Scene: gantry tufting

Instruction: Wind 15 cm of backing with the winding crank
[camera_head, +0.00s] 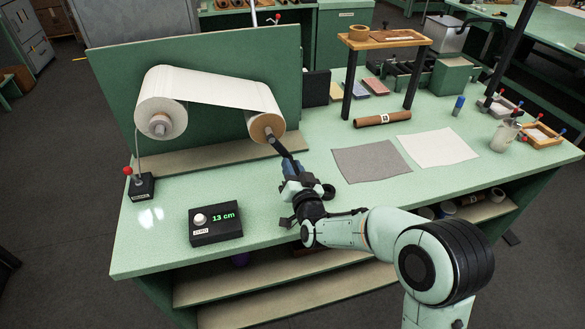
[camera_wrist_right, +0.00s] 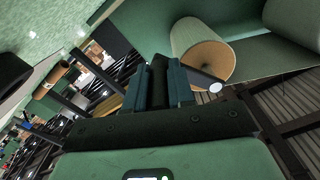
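The winding crank (camera_head: 278,143) is a dark arm on the end of the right-hand roll (camera_head: 262,126). It slants down and right from the roll's hub. My right gripper (camera_head: 290,167) is at its outer end. In the right wrist view, my right gripper's fingers (camera_wrist_right: 160,88) close on both sides of the crank's black handle (camera_wrist_right: 159,72). White backing (camera_head: 215,91) spans from the large left roll (camera_head: 160,104) to the right-hand roll. The length counter (camera_head: 216,223) reads 13 cm in green. My left gripper is out of view.
A green panel (camera_head: 230,50) stands behind the rolls. A small box with a red-knobbed lever (camera_head: 140,186) sits left of the counter. Grey (camera_head: 371,163) and white (camera_head: 438,147) sheets lie to the right. The front of the bench between lever box and counter is clear.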

